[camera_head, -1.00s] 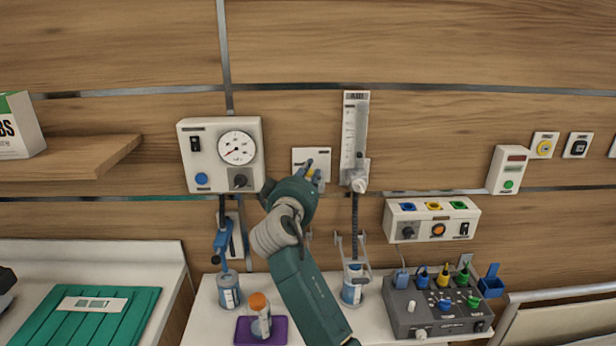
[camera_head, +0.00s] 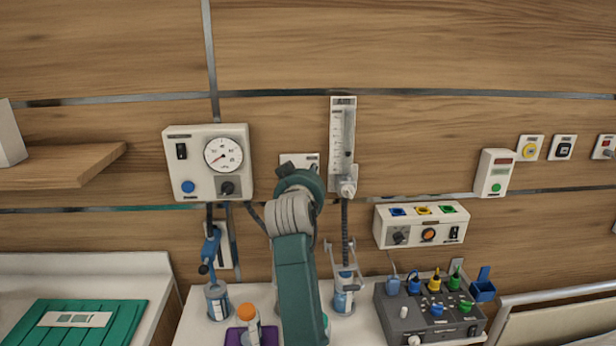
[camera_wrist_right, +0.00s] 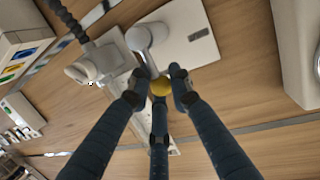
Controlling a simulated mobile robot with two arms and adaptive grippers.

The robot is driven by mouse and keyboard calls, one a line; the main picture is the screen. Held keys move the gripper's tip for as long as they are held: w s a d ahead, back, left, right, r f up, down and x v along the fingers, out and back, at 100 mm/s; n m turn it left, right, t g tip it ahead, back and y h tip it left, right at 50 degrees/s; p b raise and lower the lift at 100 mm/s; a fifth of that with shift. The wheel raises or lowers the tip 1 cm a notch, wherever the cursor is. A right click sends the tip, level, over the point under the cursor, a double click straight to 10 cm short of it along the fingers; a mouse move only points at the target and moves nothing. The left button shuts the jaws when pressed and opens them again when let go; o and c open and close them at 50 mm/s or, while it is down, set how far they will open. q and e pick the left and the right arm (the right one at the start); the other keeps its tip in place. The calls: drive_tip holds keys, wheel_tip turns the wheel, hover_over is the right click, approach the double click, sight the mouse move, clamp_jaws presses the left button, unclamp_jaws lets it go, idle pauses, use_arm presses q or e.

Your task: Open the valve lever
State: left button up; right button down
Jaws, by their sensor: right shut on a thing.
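The valve lever (camera_wrist_right: 143,58) is a light grey arm on a round hub, with a yellow ball (camera_wrist_right: 160,86) at its end. It sits on a white wall plate (camera_wrist_right: 192,42). In the right wrist view, the dark blue fingers of my right gripper (camera_wrist_right: 158,91) are closed around the yellow ball. In the head view, my right gripper (camera_head: 297,172) is at the wall and covers the lever; only the upper part of the wall plate (camera_head: 310,158) shows. My left gripper is not in view.
A gauge box (camera_head: 208,163) is left of my right gripper, and a flowmeter (camera_head: 342,140) stands close on its right. A socket box (camera_head: 424,226) is further right. Below are bottles, a purple tray (camera_head: 235,337) and a grey control box (camera_head: 430,313).

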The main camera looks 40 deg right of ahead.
drive_tip(key=shift+a, duration=0.1)
idle(0.3)
drive_tip(key=c, duration=1.6)
unclamp_jaws()
drive_tip(key=shift+c, duration=0.2)
wheel_tip(320, 180, up, 10)
drive_tip(key=shift+w+a+r, duration=0.1)
